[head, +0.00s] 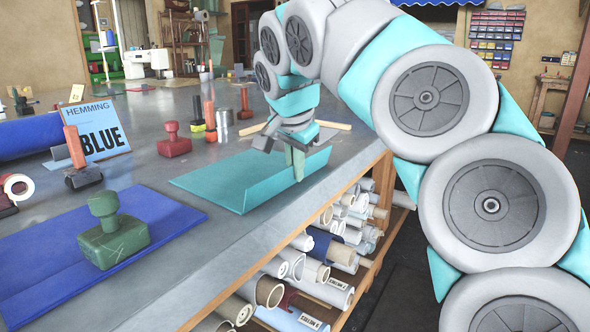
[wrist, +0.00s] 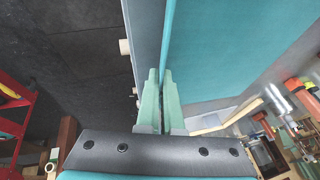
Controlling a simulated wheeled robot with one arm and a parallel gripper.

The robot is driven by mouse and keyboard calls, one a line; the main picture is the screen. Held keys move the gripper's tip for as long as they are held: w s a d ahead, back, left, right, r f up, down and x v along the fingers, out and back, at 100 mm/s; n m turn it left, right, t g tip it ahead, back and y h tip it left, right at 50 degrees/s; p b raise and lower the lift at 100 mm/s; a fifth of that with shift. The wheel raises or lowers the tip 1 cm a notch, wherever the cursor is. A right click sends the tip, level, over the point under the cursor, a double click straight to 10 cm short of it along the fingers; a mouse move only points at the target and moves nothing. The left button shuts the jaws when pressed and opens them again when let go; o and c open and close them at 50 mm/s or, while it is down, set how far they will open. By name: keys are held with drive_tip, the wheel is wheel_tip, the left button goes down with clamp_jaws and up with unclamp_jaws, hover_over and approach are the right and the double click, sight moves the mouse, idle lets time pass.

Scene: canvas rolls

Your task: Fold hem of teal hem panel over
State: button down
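The teal hem panel (head: 212,181) lies on the grey worktable near its front edge. Its hem (head: 268,189) along the table-edge side stands up as a raised flap, not folded flat. My gripper (head: 297,172) points down at this flap, near its far half. In the wrist view the green fingers of my gripper (wrist: 160,78) are close together with the thin teal edge of the hem (wrist: 167,38) between them. The flat teal cloth (wrist: 230,45) spreads to the right there. The fingers hide the pinched part of the hem.
A blue panel (head: 40,262) with a green block-handled weight (head: 112,236) lies nearer on the table. A red weight (head: 174,142), a BLUE hemming sign (head: 92,132) and several tools stand behind. A wooden strip (head: 332,125) lies beyond the panel. Rolls (head: 268,291) fill the shelf below.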

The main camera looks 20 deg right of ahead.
drive_tip(key=shift+w+f+g+h+b, duration=0.15)
drive_tip(key=shift+g+h+b, duration=0.15)
drive_tip(key=shift+b, duration=0.3)
drive_tip(key=shift+w+a+r+g, duration=0.1)
drive_tip(key=shift+a+r+g, duration=0.1)
drive_tip(key=shift+g, duration=0.1)
drive_tip(key=shift+w+a+n+g+h+p, duration=0.2)
drive_tip(key=shift+n+g+h+p, duration=0.1)
drive_tip(key=shift+g+h+p, duration=0.1)
drive_tip(key=c, duration=1.5)
unclamp_jaws()
drive_tip(key=shift+s, duration=0.1)
drive_tip(key=shift+c, duration=0.2)
drive_tip(key=o, duration=0.5)
drive_tip(key=shift+r, duration=0.1)
